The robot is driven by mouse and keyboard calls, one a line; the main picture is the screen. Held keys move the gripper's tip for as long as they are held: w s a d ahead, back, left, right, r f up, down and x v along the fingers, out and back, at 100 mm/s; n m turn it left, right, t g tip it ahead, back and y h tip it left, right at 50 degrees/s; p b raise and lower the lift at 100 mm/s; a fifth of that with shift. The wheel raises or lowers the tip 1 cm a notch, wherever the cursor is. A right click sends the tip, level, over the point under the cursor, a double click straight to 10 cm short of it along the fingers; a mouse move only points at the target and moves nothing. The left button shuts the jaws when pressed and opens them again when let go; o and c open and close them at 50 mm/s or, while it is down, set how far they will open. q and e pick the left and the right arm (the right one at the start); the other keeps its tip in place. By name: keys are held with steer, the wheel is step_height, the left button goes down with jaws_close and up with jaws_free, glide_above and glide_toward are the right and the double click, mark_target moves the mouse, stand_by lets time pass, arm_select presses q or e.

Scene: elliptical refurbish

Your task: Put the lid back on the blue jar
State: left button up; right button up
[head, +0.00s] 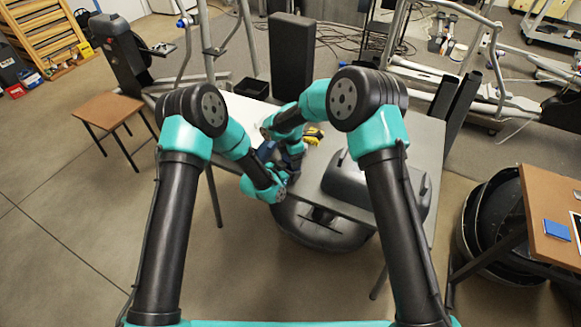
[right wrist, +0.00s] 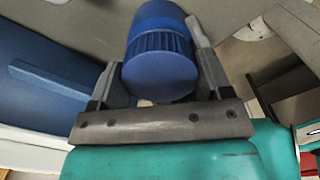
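A blue cylindrical piece with a ribbed band (right wrist: 160,45), which looks like the lid, sits between the two fingers of my right gripper (right wrist: 160,75) in the right wrist view. The fingers flank it on both sides and appear closed on it. In the head view a small dark blue shape (head: 266,150) shows between my two wrists above the table; I cannot tell whether it is the jar or the lid. My left gripper (head: 291,163) is beside it, small and partly hidden, and its fingers cannot be made out. The jar is not clearly identifiable.
A broad blue surface (right wrist: 45,65) fills the left of the right wrist view. A black speaker-like block (head: 292,55) stands behind the table.

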steer(key=o, duration=0.4)
steer(key=shift+r, duration=0.1)
steer(key=shift+r, duration=2.2)
steer(key=shift+c, duration=0.4)
steer(key=shift+r+n, duration=1.7)
steer(key=shift+r, duration=0.05)
